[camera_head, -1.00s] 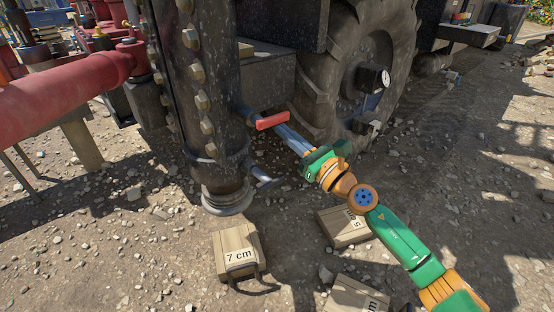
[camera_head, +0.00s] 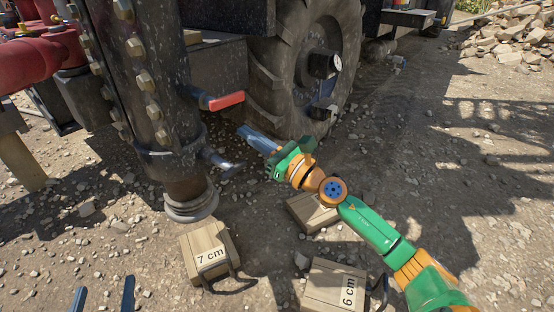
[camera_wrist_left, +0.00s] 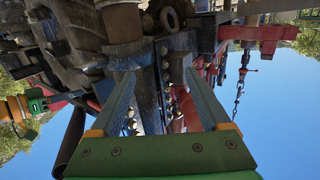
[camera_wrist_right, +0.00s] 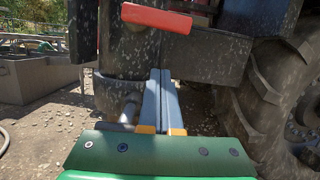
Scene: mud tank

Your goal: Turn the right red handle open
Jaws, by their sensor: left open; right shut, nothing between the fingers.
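The red handle (camera_head: 226,101) juts out to the right from a small valve on the side of the dark tank (camera_head: 145,95). It shows at the top of the right wrist view (camera_wrist_right: 157,17). My right gripper (camera_head: 243,132) is shut and empty, its blue-grey fingers a little below the handle and apart from it. In the right wrist view its fingers (camera_wrist_right: 160,76) point up toward the tank, under the handle. My left gripper (camera_head: 104,292) shows only its fingertips at the bottom left. It is open and empty in the left wrist view (camera_wrist_left: 158,77).
A grey outlet pipe (camera_head: 222,162) sticks out below the handle, close to the right fingers. A big tyre (camera_head: 297,75) stands to the right. Wooden blocks marked 7 cm (camera_head: 208,250) and 6 cm (camera_head: 336,285) lie on the gravel. Red pipes (camera_head: 35,52) are at left.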

